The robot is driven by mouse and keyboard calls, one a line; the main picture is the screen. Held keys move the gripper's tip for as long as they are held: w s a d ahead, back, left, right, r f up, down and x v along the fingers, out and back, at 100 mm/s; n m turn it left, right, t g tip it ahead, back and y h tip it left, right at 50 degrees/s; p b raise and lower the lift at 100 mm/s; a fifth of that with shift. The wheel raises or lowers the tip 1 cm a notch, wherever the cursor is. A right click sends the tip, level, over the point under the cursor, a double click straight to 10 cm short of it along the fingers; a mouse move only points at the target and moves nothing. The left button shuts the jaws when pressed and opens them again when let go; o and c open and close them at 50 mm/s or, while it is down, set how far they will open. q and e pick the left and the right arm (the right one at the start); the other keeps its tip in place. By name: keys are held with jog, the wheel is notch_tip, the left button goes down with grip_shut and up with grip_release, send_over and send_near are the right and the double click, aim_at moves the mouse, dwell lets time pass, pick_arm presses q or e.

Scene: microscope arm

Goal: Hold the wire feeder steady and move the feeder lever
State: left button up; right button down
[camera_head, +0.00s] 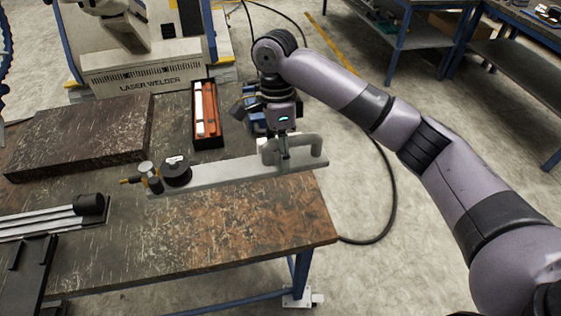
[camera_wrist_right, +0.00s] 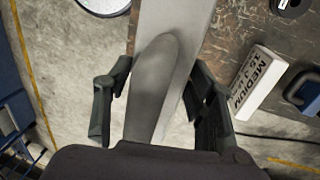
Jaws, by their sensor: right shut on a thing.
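A long light-grey bar (camera_head: 222,173) lies along the bench and reaches past its right side. My right gripper (camera_head: 284,152) comes down from above and is shut on the handle. In the right wrist view the handle (camera_wrist_right: 155,90) stands between my right fingers (camera_wrist_right: 160,95), with the bar (camera_wrist_right: 180,15) beyond. I cannot tell which part is the feeder lever. My left gripper is not in view.
The brown bench (camera_head: 240,235) is bare at front right. A dark slab (camera_head: 85,130), an open black box (camera_head: 208,141) with orange and white contents, and grey rails (camera_head: 40,222) lie on it. A white "MEDIUM" box (camera_wrist_right: 258,82) shows in the right wrist view. A laser welder (camera_head: 140,70) stands behind.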

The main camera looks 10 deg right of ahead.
jog(key=shift+r, duration=0.15)
dwell(0.3)
jog(key=shift+a+f+p, duration=0.1)
jog(key=shift+f+p, duration=0.2)
jog(key=shift+f, duration=9.25)
jog(key=shift+s+f, duration=0.1)
